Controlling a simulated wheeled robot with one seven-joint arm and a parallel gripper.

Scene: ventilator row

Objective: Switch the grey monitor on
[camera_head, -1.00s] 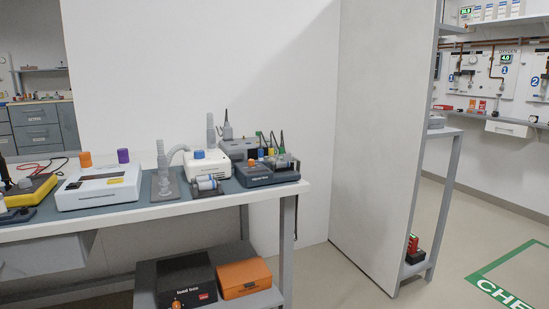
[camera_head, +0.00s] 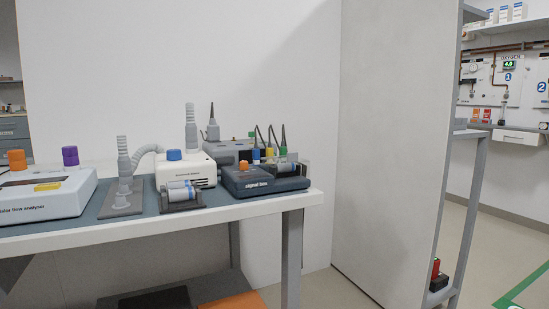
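A grey device (camera_head: 227,153) stands at the back of the bench near its right end; it may be the grey monitor. Its front is partly hidden by the things before it, and I cannot make out a switch or a lit screen. A dark blue-grey box (camera_head: 268,183) with lettering on its front and an orange knob stands in front of it, with yellow, blue and green plugs close behind. My gripper is not in view.
The bench (camera_head: 231,208) also holds a white unit with a blue knob (camera_head: 203,174), a small cylinder on a stand (camera_head: 181,195), a grey tube stand (camera_head: 124,190) and a white flow analyser (camera_head: 45,195). A partition wall (camera_head: 392,140) stands right of the bench.

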